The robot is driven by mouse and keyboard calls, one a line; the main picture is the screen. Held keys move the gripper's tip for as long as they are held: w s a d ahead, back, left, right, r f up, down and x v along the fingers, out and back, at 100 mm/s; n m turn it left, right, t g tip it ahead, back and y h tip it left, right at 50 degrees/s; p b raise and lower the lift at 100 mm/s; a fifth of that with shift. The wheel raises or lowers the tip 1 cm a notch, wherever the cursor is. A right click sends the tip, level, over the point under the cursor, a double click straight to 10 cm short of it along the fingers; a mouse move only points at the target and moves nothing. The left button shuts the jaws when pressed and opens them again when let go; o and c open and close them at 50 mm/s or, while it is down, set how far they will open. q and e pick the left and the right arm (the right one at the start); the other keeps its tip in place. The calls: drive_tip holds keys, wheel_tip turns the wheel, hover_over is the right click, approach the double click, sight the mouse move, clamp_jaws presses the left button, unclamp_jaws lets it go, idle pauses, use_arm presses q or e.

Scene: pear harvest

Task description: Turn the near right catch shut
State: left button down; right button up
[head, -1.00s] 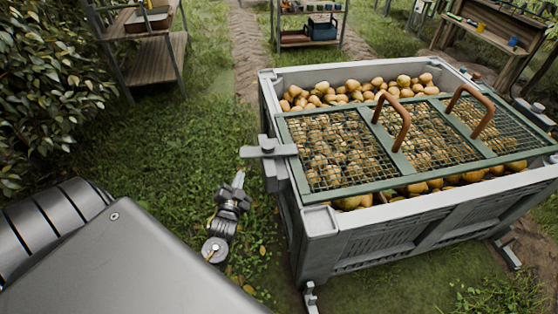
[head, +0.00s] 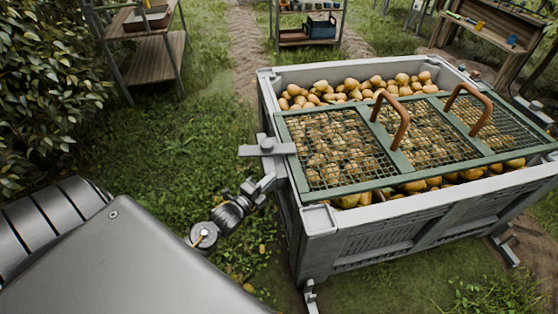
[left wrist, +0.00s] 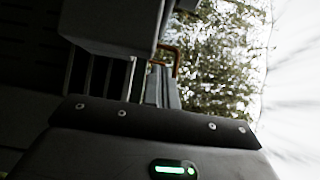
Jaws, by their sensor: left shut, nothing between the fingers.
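A grey catch (head: 267,147) with a flat bar and a round knob sits on the left side of the bin (head: 320,222). Its bar lies across the bin's rim, and its right end reaches the edge of the green mesh lid (head: 395,165). I cannot tell from the picture whether this is the near right catch. My left gripper (head: 269,183) is shut and empty, just below the catch, close to the bin's side wall. I cannot tell whether it touches. In the left wrist view a dark block fills the top, and the gripper's fingers (left wrist: 161,88) show at the centre. My right gripper is out of view.
Pears (head: 350,90) fill the bin under the lid, which has two brown handles (head: 391,118). More fittings (head: 530,105) show at the bin's far right. Grass (head: 150,140) left of the bin is open. Wooden shelves (head: 155,50) stand behind.

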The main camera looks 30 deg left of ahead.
use_arm(q)
approach(287, 153)
drive_tip(key=w+d, duration=0.2)
drive_tip(key=d, duration=0.1)
drive_tip(key=w+a, duration=0.2)
drive_tip(key=w, duration=0.1)
drive_tip(key=shift+w+a, duration=0.25)
drive_tip(key=shift+w, duration=0.1)
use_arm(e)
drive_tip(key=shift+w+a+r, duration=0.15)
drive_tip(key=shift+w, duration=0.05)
